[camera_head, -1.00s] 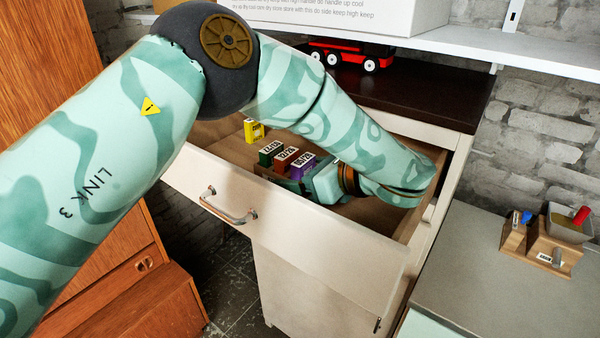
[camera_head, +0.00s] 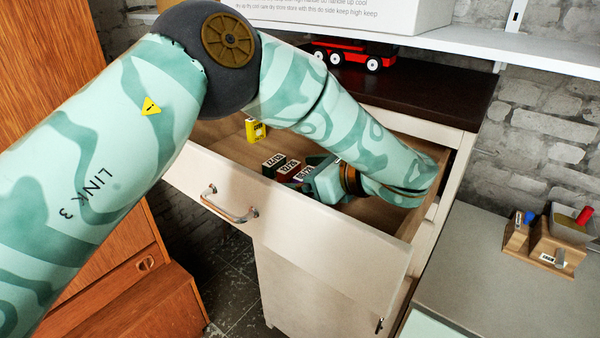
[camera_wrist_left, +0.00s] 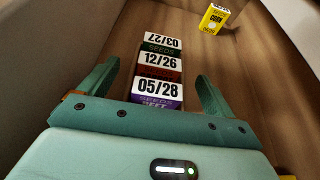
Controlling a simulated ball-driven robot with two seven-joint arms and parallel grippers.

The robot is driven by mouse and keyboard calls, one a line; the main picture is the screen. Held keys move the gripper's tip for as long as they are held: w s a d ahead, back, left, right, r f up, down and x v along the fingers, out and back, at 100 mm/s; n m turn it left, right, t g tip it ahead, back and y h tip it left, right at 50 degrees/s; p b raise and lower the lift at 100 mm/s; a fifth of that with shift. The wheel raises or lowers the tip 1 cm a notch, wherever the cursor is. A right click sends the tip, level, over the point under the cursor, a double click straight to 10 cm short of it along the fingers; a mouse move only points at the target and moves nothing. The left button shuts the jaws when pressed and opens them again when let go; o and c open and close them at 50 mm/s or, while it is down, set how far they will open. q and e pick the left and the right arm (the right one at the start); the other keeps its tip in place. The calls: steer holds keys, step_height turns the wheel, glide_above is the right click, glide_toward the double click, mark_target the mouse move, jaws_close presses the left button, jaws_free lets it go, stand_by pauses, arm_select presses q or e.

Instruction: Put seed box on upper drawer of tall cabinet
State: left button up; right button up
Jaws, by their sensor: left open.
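A row of seed boxes stands in the open pale drawer (camera_head: 310,235): a green one (camera_head: 268,171), a red one (camera_head: 283,176) and a purple one (camera_head: 299,179). In the left wrist view the green box (camera_wrist_left: 160,50), red box (camera_wrist_left: 160,75) and purple box (camera_wrist_left: 157,102) show dated white labels. My left gripper (camera_wrist_left: 158,75) reaches down into the drawer, open, with its fingers on either side of the red and purple boxes and gaps to both. A yellow seed box (camera_head: 255,130) stands apart at the back left. My right gripper is not in view.
A drawer handle (camera_head: 229,208) is on the front panel. A red toy truck (camera_head: 345,55) sits on the dark top behind. An orange-brown wooden cabinet (camera_head: 110,255) is at left. A grey counter (camera_head: 470,260) with a wooden holder (camera_head: 545,250) is at right.

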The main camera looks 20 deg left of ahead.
arm_select(q)
steer(key=shift+s+d+r+p, duration=0.1)
steer(key=shift+r+p, duration=0.15)
steer(key=shift+p, duration=0.2)
steer(key=b+v, duration=0.1)
steer(key=v, duration=0.5)
steer(key=shift+d, duration=0.3)
steer(key=shift+d+r, duration=0.2)
steer(key=shift+d, duration=0.15)
steer(key=shift+c, duration=0.3)
